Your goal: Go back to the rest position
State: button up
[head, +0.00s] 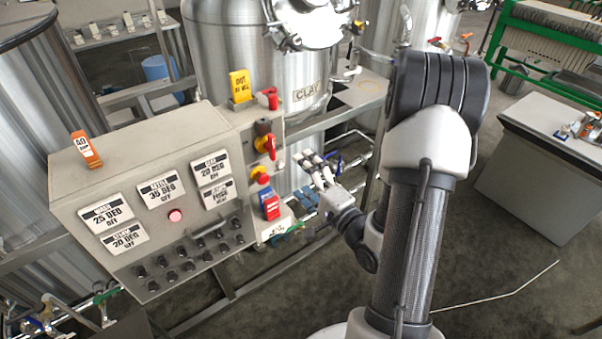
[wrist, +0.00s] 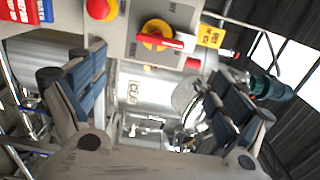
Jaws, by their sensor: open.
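My gripper (head: 314,168) is open and empty in the head view, just right of the control cabinet's side panel of switches. In the wrist view its two dark-padded fingers (wrist: 150,95) stand wide apart with nothing between them. Close to it in the head view are a red-handled rotary switch (head: 267,146) on yellow and a blue and red tag (head: 270,205). The wrist view shows a red-handled switch (wrist: 160,37) beyond the fingers. I cannot tell whether the gripper touches anything.
The grey control cabinet (head: 75,178) has labels, a lit red button (head: 175,215) and several knobs. A steel tank labelled CLAY (head: 230,50) stands behind, with pipes and rails close to my arm. A grey bench (head: 540,180) stands at right. Open floor (head: 480,240) lies between.

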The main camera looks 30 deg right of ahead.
jog(key=a+r+n+g+h+b, duration=0.2)
jog(key=a+r+n+g+h, duration=0.15)
jog(key=n+g, duration=0.5)
jog(key=s+a+r+n+g+y, duration=0.1)
jog(key=s+a+n+g, duration=0.1)
jog(key=s+a+n, duration=0.2)
jog(key=s+a+r+n+g+y+b, duration=0.1)
jog(key=s+a+n, duration=0.4)
jog(key=s+a, duration=0.5)
jog(key=s+r+g+y, duration=0.1)
jog(key=s, duration=0.6)
jog(key=shift+a+r+g, duration=0.3)
jog(key=shift+g, duration=0.05)
